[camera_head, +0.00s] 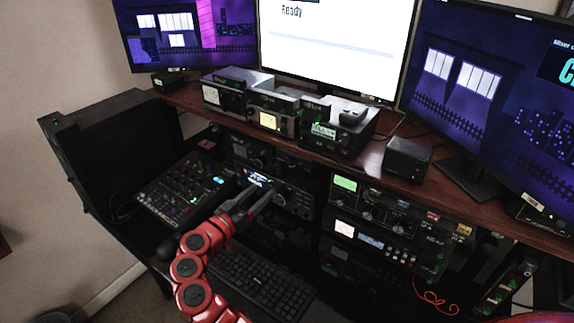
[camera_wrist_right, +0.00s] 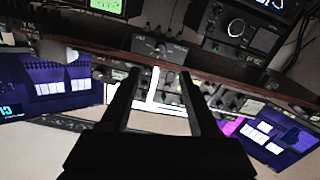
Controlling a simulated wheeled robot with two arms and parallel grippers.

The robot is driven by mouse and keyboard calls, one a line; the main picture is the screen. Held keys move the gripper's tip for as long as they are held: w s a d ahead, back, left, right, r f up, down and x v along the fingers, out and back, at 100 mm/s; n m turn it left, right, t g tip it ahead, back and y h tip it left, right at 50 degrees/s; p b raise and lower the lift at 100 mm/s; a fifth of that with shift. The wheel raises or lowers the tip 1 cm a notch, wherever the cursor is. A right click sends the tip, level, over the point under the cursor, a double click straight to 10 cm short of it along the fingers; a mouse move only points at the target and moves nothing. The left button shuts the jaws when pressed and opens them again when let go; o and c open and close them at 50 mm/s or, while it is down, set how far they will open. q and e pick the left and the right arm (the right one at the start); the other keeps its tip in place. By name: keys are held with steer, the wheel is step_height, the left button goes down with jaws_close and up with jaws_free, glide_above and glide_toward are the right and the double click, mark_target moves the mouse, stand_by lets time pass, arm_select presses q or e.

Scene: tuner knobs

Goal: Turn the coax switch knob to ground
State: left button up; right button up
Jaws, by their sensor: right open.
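My right gripper (camera_head: 262,194) is open and empty, its fingers reaching toward the equipment under the wooden shelf. In the right wrist view its two dark fingers (camera_wrist_right: 160,78) stand apart with a gap between them. A small dark box with a central knob, which looks like the coax switch (camera_wrist_right: 160,48), shows beyond the fingertips, apart from them. The wrist picture appears upside down. In the head view this box seems to be the dark unit under the shelf (camera_head: 293,162), but its knob is too small to read. I cannot tell where the knob points. My left gripper is not in view.
A radio with a large dial (camera_wrist_right: 236,27) stands beside the switch box. A rack unit with a green display (camera_head: 346,184) is to the right. A mixer (camera_head: 187,188) and a keyboard (camera_head: 260,282) lie below. The shelf edge (camera_head: 300,148) overhangs the lower equipment.

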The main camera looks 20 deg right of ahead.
mark_target(289, 167)
steer(key=p+x, duration=0.2)
steer(key=x, duration=0.9)
steer(key=shift+w+d, duration=0.15)
steer(key=shift+d, duration=0.1)
steer(key=shift+w+d+f, duration=0.1)
steer(key=shift+w+d, duration=0.4)
jaws_close()
